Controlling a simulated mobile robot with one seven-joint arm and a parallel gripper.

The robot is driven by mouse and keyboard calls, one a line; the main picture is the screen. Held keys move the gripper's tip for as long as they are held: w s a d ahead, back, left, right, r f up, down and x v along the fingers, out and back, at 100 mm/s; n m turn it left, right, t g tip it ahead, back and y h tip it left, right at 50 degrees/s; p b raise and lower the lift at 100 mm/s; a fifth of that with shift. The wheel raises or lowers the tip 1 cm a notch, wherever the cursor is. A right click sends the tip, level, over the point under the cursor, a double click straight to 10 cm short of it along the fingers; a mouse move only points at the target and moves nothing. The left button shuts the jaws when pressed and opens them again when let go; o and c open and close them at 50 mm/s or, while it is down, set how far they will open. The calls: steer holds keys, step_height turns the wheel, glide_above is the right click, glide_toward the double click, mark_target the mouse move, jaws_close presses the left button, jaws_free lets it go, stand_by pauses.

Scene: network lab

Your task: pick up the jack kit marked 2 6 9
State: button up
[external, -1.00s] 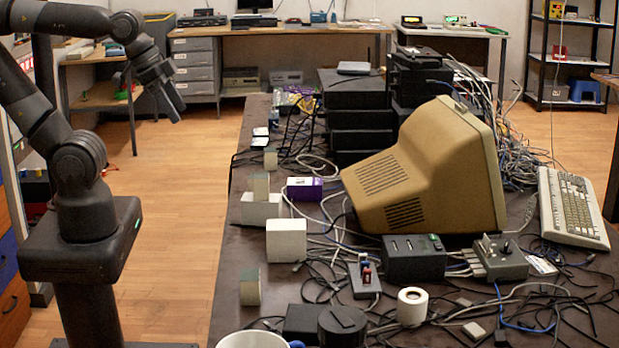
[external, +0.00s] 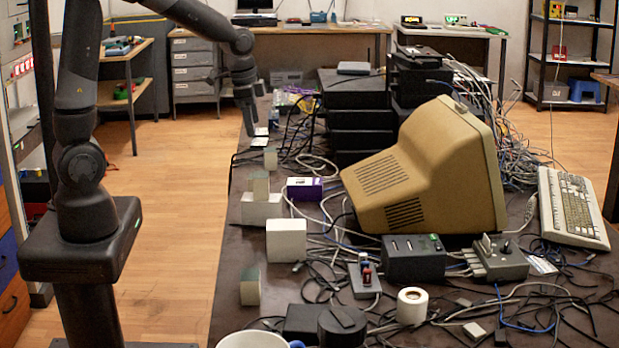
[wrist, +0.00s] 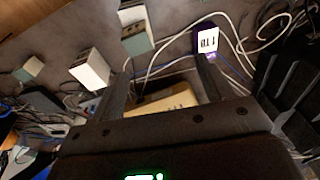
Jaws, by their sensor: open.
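No marking 2 6 9 can be read in either view, so I cannot tell which box is that jack kit. In the wrist view, a greenish-faced box (wrist: 137,38) lies above the left finger and another small box (wrist: 28,68) is at far left. My gripper (external: 250,122) is open and empty, above the table's far left part; its fingers also show in the wrist view (wrist: 162,65).
White boxes (external: 261,210) (external: 286,240) and a purple box marked 1 TB (wrist: 207,40) stand nearby. A large beige monitor (external: 420,180), black stacked devices (external: 355,120) and tangled cables fill the middle and right. The table's left edge strip is mostly bare.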

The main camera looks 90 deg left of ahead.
steer(key=shift+g+h, duration=0.4)
steer(key=shift+g, duration=0.4)
steer(key=a+f, duration=0.6)
steer(key=a, duration=0.1)
steer(key=a+f, duration=0.7)
step_height(320, 180, down, 5)
steer(key=shift+r, duration=0.15)
steer(key=shift+a+f, duration=0.15)
steer(key=shift+f, duration=1.4)
steer(key=shift+a+f, duration=0.1)
steer(key=shift+f, duration=1.4)
steer(key=c, duration=1.1)
